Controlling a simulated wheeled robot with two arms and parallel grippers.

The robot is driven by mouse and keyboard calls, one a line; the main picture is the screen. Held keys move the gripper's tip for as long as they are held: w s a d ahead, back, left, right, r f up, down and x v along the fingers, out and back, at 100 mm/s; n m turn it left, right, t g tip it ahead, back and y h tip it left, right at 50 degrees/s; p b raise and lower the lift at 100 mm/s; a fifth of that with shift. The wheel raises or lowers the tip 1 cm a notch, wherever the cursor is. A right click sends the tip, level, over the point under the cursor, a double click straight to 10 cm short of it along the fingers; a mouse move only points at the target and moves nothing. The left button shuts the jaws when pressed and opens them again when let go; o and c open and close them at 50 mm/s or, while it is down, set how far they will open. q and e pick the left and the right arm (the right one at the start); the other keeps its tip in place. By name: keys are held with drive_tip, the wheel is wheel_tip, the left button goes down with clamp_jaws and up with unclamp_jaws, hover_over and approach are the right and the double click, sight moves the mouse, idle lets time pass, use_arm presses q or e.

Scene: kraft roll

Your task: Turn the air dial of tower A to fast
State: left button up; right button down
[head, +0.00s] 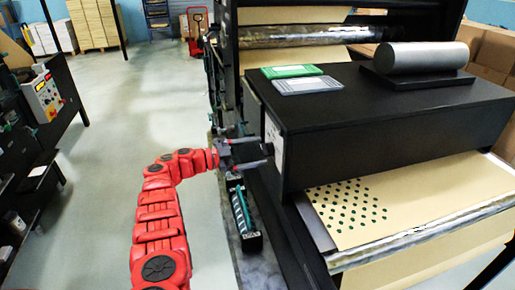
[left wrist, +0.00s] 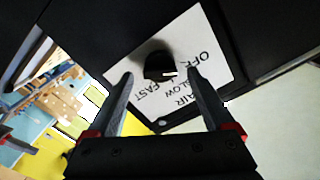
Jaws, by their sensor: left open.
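The air dial (left wrist: 158,62) is a black knob on a white panel (left wrist: 205,40) in the left wrist view. The panel reads AIR, OFF, SLOW and FAST, tilted and nearly upside down. A small white mark shows at the knob's lower right edge, on the side of the word SLOW; its exact setting is hard to tell. My left gripper (left wrist: 160,80) is open, its fingers to either side of the knob in the picture, with visible gaps. In the head view the left gripper (head: 266,151) is at the panel (head: 274,142) on the black tower's side; the dial is hidden there. My right gripper is not in view.
The black housing (head: 380,115) carries a green tray (head: 291,71), a grey tray (head: 307,85) and a metal roller (head: 424,56). Perforated kraft paper (head: 420,190) runs out in front. A black bench with a control box (head: 44,98) stands left; the floor between is clear.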

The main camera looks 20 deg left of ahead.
use_arm(q)
drive_tip(key=shift+w+d, duration=0.25)
drive_tip(key=shift+d, duration=0.05)
drive_tip(key=c, duration=1.4)
drive_tip(key=shift+o, duration=0.2)
drive_tip(key=shift+f, duration=0.1)
